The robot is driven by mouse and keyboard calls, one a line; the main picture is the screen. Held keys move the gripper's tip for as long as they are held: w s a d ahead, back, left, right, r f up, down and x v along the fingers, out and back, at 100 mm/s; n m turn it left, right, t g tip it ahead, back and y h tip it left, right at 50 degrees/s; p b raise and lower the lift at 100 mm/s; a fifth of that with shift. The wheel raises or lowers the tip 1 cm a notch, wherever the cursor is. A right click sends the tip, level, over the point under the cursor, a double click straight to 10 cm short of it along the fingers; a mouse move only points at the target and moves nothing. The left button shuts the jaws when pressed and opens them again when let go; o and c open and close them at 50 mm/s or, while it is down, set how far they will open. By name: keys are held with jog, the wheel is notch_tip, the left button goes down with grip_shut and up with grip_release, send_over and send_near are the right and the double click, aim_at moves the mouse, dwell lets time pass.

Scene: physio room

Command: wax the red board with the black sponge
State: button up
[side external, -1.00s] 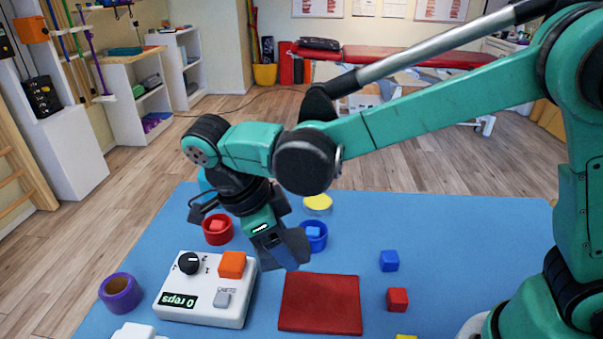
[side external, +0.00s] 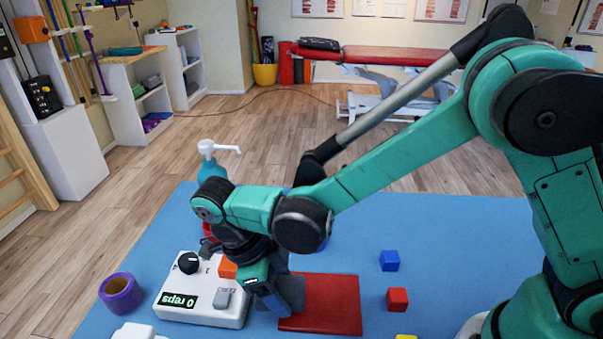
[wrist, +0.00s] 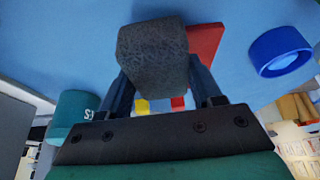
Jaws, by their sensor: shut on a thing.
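The red board (side external: 332,304) lies flat on the blue mat in the side view; a corner of it shows in the wrist view (wrist: 205,45). My gripper (side external: 280,296) is at the left edge of the board, pointing down. It is shut on the black sponge (wrist: 153,55), a dark grey, rough block between the fingers in the wrist view. In the side view the sponge (side external: 291,290) is low at the board's left side. I cannot tell whether it touches the board.
A white box with a dial (side external: 200,308) and orange button stands close left of my gripper. A purple ring (side external: 121,294) lies farther left. Blue (side external: 389,260) and red (side external: 397,299) cubes lie right of the board. A teal pump bottle (side external: 212,172) stands behind my arm.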

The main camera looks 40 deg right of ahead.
jog(key=shift+f, duration=0.45)
jog(key=shift+s+d+f, duration=0.5)
jog(key=shift+s+d, duration=0.1)
jog(key=shift+d, duration=0.05)
jog(key=shift+s+d, duration=3.4)
jog(key=shift+w+d, duration=0.55)
jog(key=shift+w+a, duration=0.15)
jog(key=shift+w, duration=0.1)
jog(key=shift+w+a, duration=3.7)
jog(key=shift+a, duration=0.05)
jog(key=shift+w, duration=0.25)
jog(key=shift+w+d, duration=0.55)
jog(key=shift+d, duration=0.05)
jog(key=shift+s+d, duration=3.95)
jog(key=shift+s, duration=0.15)
notch_tip(320, 180, up, 8)
